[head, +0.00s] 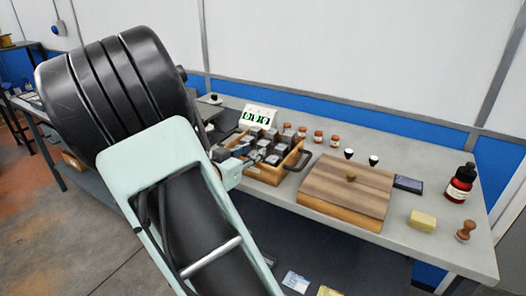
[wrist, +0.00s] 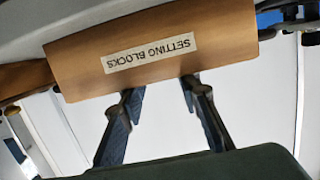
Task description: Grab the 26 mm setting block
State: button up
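A wooden tray (head: 292,163) on the bench holds several grey blocks (head: 270,146) in compartments. No size mark is legible, so I cannot tell which is the 26 mm setting block. In the wrist view a wooden wall (wrist: 80,66) with an upside-down "SETTING BLOCKS" label (wrist: 150,53) fills the top; the blocks do not show there. My gripper (wrist: 160,86) has its two fingers apart with nothing between them, the tips close to the lower edge of that wall in the picture. In the head view my arm hides most of the gripper, beside the tray's left end.
Right of the tray stand a wooden board (head: 347,185), a dark flat device (head: 407,183), a red-brown bottle (head: 460,183), a yellow block (head: 422,220) and a wooden stamp-like piece (head: 465,230). A display (head: 258,117) and small jars (head: 318,137) stand behind.

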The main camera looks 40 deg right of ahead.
aim_at(261, 146)
jog(key=b+x, duration=0.1)
jog(key=x, duration=0.6)
jog(key=shift+d, duration=0.1)
jog(key=shift+r, duration=0.1)
grip_shut()
